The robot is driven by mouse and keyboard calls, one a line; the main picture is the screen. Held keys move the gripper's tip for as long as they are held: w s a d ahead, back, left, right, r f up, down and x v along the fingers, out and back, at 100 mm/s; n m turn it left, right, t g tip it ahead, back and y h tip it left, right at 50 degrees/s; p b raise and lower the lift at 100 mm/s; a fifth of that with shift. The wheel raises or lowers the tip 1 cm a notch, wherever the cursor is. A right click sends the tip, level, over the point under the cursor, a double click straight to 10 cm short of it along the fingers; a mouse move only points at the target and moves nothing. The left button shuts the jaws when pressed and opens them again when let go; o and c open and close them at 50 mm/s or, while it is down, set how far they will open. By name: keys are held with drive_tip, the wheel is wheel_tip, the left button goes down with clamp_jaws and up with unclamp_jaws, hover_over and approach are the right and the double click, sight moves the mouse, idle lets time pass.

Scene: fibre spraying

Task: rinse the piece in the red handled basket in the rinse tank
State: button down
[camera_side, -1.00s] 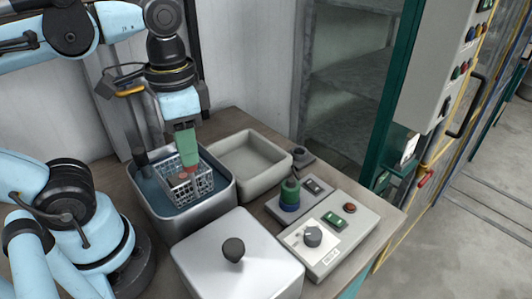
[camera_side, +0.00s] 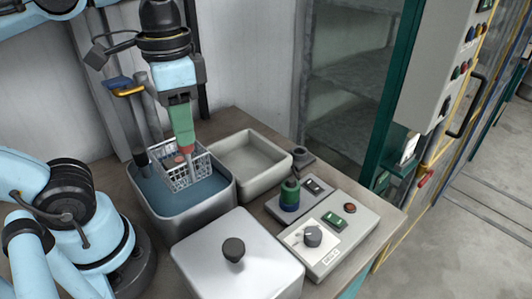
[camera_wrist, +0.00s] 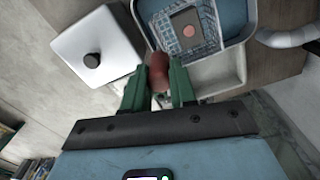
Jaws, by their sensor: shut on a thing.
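My gripper (camera_side: 181,122) has green fingers and is shut on the red handle (camera_wrist: 158,72) of the wire basket (camera_side: 170,177). The basket hangs tilted over the open metal tank (camera_side: 205,212) with blue liquid, at the left of the side view. Its lower part is near the liquid; I cannot tell whether it touches. A piece with a reddish round spot (camera_wrist: 191,31) lies in the basket in the wrist view. The tank's rim (camera_wrist: 244,36) also shows there. The fingers cover part of the handle.
A lidded box (camera_side: 250,262) with a black knob stands in front of the tank. An empty beige tray (camera_side: 252,184) is right of the tank. A control box (camera_side: 335,235) and a green-blue cylinder (camera_side: 290,195) stand further right. A dark upright tube (camera_side: 141,159) is at the tank's left.

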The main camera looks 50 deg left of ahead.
sight(195, 183)
drive_tip(key=shift+f, duration=5.35)
drive_tip(key=shift+r, duration=6)
